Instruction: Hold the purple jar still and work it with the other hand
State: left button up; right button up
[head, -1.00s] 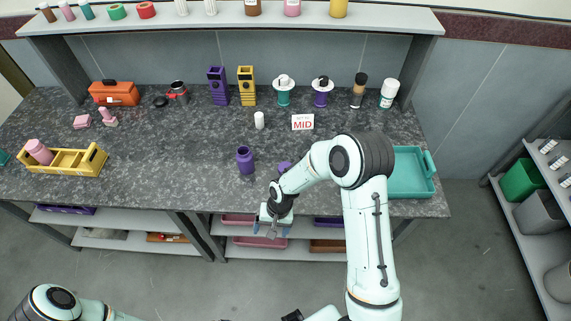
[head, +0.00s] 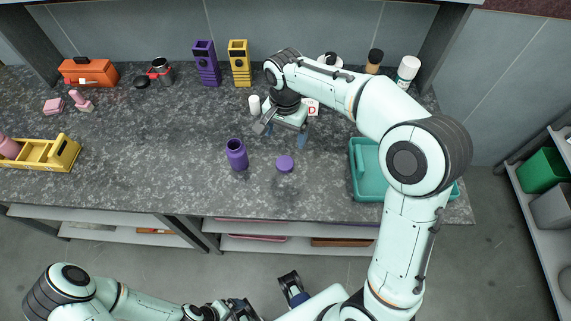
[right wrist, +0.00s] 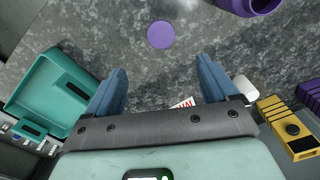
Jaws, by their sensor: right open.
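The purple jar (head: 237,155) stands upright on the grey stone-patterned worktop, with no lid on it. Part of it shows at the top right of the right wrist view (right wrist: 250,5). A round purple lid (head: 284,164) lies apart, to the right of the jar; it also shows in the right wrist view (right wrist: 161,35). My right gripper (head: 281,137) is open and empty, behind the jar and lid, pointing down over the worktop. Its blue fingers (right wrist: 160,75) frame bare worktop.
A teal tray (head: 362,188) stands right, partly behind my right arm. A white cylinder (head: 254,104) and a partly hidden sign (head: 312,107) are near my right gripper. Purple (head: 206,62) and yellow (head: 239,62) holders stand at the back.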

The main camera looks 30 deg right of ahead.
jog(key=shift+w+f, duration=0.1)
jog(key=shift+w, duration=0.05)
send_over(286, 160)
jog(key=f, duration=0.7)
jog(key=shift+s+a+f+b, duration=0.2)
jog(key=shift+a+b, duration=0.05)
jog(key=shift+b, duration=0.1)
jog(key=shift+f, duration=0.45)
jog(key=f, duration=0.5)
jog(key=shift+w+d, duration=0.2)
jog(key=shift+d, duration=0.05)
jog(key=shift+c, duration=0.3)
jog(key=c, duration=1.1)
